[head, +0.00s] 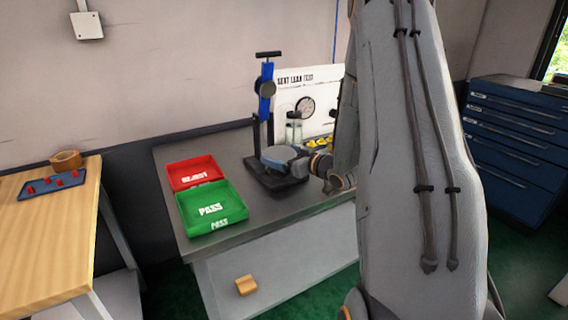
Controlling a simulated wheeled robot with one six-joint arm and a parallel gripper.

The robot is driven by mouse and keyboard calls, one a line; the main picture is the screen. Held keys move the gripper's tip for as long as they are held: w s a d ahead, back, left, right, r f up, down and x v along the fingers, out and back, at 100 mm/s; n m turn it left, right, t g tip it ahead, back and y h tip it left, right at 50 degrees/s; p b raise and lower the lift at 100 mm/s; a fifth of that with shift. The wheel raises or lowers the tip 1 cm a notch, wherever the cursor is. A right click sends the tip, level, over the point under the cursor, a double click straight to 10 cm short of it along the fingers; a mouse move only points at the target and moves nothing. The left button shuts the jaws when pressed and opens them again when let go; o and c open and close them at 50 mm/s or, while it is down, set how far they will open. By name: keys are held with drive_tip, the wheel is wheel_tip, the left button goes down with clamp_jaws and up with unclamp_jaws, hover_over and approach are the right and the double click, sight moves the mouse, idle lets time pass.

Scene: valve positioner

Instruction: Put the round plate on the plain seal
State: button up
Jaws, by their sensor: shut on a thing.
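My gripper (297,164) reaches in from the right, over the black base of the test stand (272,182) on the grey bench. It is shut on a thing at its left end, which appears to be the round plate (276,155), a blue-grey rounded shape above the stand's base. It is small here, and I cannot tell where the plate ends and the gripper begins, or whether the plate touches anything below. I cannot make out the plain seal; the gripper and plate cover part of the stand.
A red REJECT tray (194,164) and a green PASS tray (232,217) sit left on the grey bench (262,221). The blue press column (266,90) rises behind my gripper. A clear jar (293,130) and white leak-test board (320,84) stand behind. My arm hides the bench's right side.

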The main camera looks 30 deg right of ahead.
drive_tip(key=shift+f, duration=1.4)
drive_tip(key=shift+f, duration=0.1)
drive_tip(key=o, duration=1)
drive_tip(key=shift+f, duration=0.1)
drive_tip(key=shift+o, duration=0.2)
